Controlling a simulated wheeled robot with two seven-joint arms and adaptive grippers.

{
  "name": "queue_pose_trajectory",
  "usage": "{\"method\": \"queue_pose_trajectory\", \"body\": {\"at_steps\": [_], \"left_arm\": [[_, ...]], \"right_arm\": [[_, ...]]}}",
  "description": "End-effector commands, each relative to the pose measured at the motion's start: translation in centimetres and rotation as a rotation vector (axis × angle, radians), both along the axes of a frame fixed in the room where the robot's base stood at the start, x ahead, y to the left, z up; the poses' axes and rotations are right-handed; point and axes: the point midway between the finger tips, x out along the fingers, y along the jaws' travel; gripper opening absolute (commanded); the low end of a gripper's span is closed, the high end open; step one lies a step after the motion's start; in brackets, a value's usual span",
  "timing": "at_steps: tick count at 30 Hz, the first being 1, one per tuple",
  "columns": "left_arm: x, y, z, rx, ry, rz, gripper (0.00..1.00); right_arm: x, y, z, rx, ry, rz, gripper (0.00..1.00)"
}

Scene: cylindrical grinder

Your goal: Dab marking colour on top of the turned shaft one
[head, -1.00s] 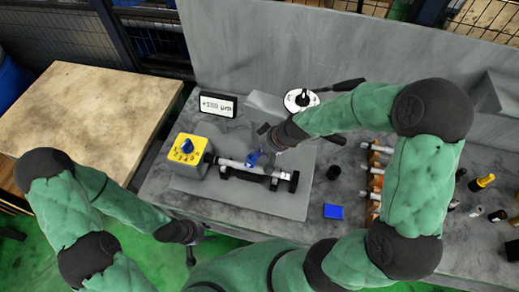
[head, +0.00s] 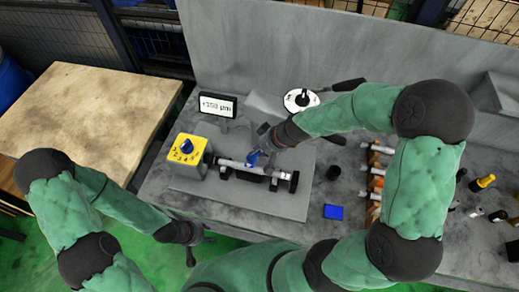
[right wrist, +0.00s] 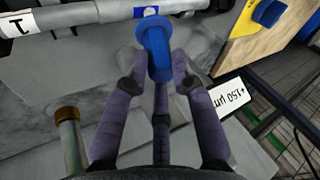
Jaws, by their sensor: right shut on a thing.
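The turned shaft one (head: 232,163) lies level across a black holder, its left end at a yellow dial box. In the right wrist view the shaft (right wrist: 95,14) carries a white label with a "1" and a small blue patch on its surface. My right gripper (head: 262,143) is shut on a blue marking dabber (head: 253,158), which sits over the shaft. In the right wrist view the dabber (right wrist: 155,48) is between my fingers, its end close to the blue patch; I cannot tell whether it touches. My left gripper (head: 199,248) is empty and open, low at the bench's front edge.
The yellow dial box (head: 187,156) stands left of the shaft, with a display (head: 217,105) reading "+150 µm" behind. A blue pad (head: 333,212) and a black cup (head: 333,172) lie to the right. A rack of parts (head: 375,180) stands farther right.

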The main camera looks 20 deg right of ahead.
Motion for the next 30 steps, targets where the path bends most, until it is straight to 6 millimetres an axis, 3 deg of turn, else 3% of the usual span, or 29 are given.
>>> {"method": "queue_pose_trajectory", "body": {"at_steps": [30], "left_arm": [[0.0,0.0,5.3,0.000,0.000,0.000,0.40]], "right_arm": [[-0.1,0.0,6.4,0.000,0.001,0.002,0.00]]}}
